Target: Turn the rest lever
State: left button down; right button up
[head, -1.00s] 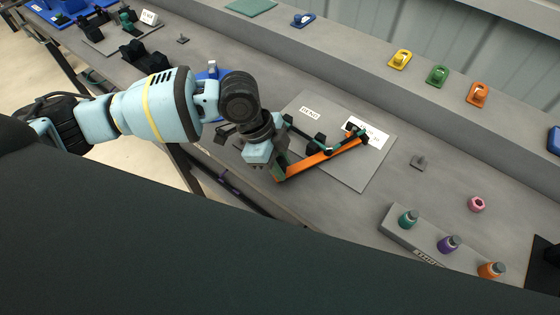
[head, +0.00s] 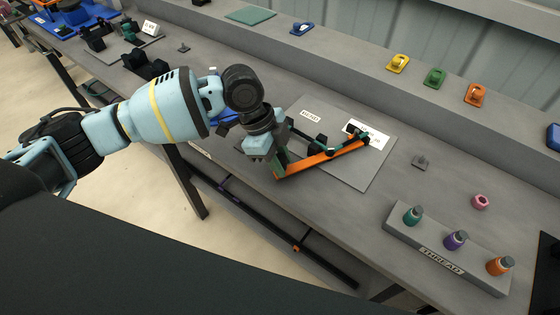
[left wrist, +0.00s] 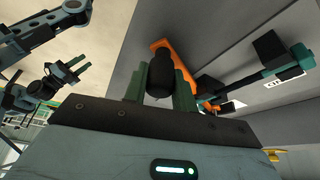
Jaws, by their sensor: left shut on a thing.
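The rest lever is an orange bar (head: 320,160) on a grey plate (head: 375,174), partly covered by green and black linkage parts. My left gripper (head: 278,163) is at the bar's near left end. In the left wrist view, its green fingers (left wrist: 160,88) are shut around a black upright knob (left wrist: 160,72), with the orange bar (left wrist: 184,66) behind it. The knob is largely hidden by the gripper in the head view. My right gripper (left wrist: 68,70) shows at the left of the wrist view, its fingers apart and empty, away from the bench.
A THREAD rack (head: 425,247) with green, purple and orange-based bottles stands at the near right. A pink ring (head: 480,201) and a small grey block (head: 419,162) lie nearby. Yellow, green and orange pieces sit on the raised back ledge (head: 345,45).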

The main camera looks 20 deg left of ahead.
pick_arm(q)
jog(key=c, duration=1.1)
grip_release()
jog(key=shift+a+r, duration=0.2)
jog(key=shift+r, duration=0.15)
jog(key=v, duration=0.7)
